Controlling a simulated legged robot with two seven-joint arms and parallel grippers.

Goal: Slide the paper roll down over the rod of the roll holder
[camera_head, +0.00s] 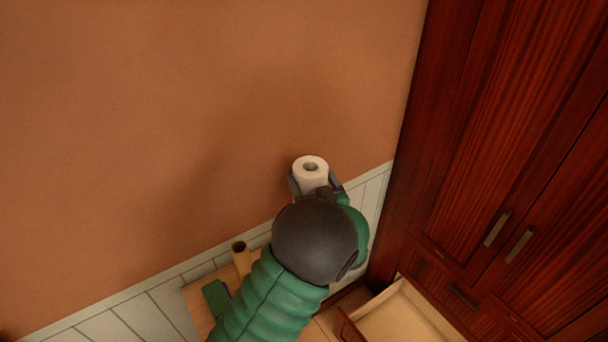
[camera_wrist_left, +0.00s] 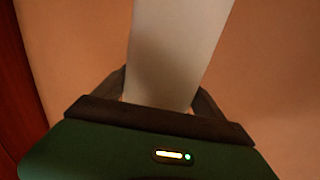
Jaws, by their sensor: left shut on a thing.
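The white paper roll (camera_head: 311,172) is held upright, its top end with the core hole facing the head camera, in front of the orange wall. My left gripper (camera_head: 314,186) is shut on the roll, with one finger on each side. In the left wrist view the pale side of the roll (camera_wrist_left: 178,50) rises between the two dark fingers of the left gripper (camera_wrist_left: 162,100). I cannot make out the roll holder or its rod for certain; my left arm covers much of the surface below. My right gripper is not in view.
A small brown cylinder with a dark top (camera_head: 239,247) stands on a light wooden surface (camera_head: 198,295) left of my arm. A green object (camera_head: 215,296) lies near it. A reddish wooden cabinet (camera_head: 500,130) stands at the right, with an open drawer (camera_head: 402,315) low down.

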